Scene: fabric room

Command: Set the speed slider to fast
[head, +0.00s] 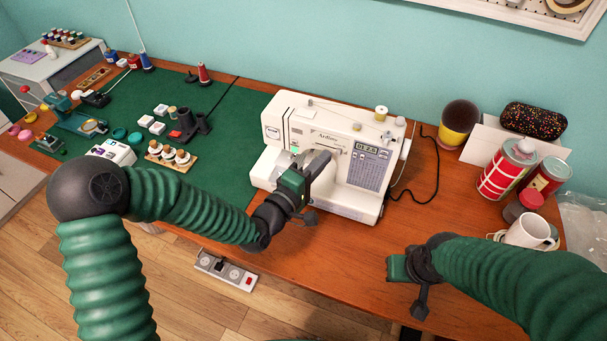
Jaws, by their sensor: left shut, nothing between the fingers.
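The white sewing machine (300,116) stands on the wooden table in the middle of the head view. Its front has a small lit display (368,149) and a grey panel with buttons (367,170). I cannot make out the speed slider; it is too small to tell or hidden behind my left gripper. My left gripper (318,163) is shut and empty, in front of the machine's front face, left of the button panel. I cannot tell whether it touches the machine. My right gripper (398,268) is over the table's front edge, apart from the machine; its fingers are not clear.
A white mug (528,231), red tins (507,172) and a yellow-black cup (458,122) stand right of the machine. A black cable (432,190) lies beside it. A green cutting mat (228,130) with thread spools and small tools covers the left. Bare table lies in front of the machine.

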